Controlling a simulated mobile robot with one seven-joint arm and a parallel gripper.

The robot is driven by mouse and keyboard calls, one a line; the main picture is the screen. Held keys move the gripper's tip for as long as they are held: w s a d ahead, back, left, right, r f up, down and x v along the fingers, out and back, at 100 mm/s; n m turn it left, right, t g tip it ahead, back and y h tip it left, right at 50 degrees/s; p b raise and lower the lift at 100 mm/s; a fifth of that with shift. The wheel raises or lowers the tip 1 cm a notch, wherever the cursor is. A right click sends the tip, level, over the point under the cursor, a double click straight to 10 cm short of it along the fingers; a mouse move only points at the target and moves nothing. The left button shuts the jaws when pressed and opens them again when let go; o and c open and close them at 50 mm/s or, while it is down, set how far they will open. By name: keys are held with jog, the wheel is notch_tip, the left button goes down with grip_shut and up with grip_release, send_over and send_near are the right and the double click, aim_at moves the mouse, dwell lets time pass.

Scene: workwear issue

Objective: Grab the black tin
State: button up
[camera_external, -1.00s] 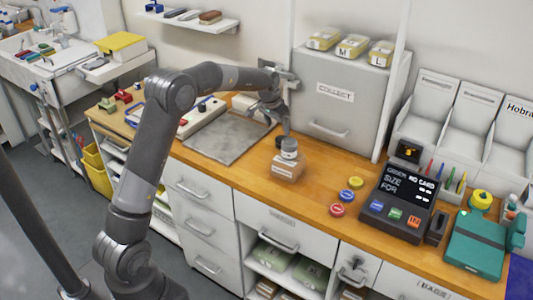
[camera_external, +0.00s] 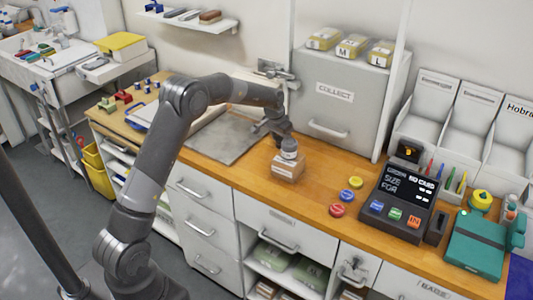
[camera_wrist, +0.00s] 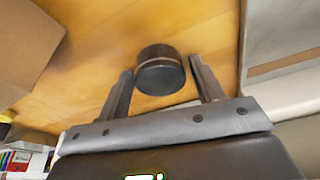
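The black tin (camera_wrist: 160,76) is a short dark cylinder with a thin pale band, standing on the wooden counter in the wrist view. My gripper (camera_wrist: 160,66) is open, with one finger to the left of the tin and one to its right. Gaps show on both sides, so the fingers are not closed on it. The tin is hidden behind my gripper there.
A grey mat (camera_external: 222,138) lies to the left. The grey COLLECT cabinet (camera_external: 338,95) stands behind. Coloured discs (camera_external: 346,196) and a terminal (camera_external: 398,200) are farther right.

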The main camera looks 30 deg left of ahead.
jog(key=c, duration=0.7)
jog(key=shift+c, duration=0.2)
jog(key=shift+r, duration=0.15)
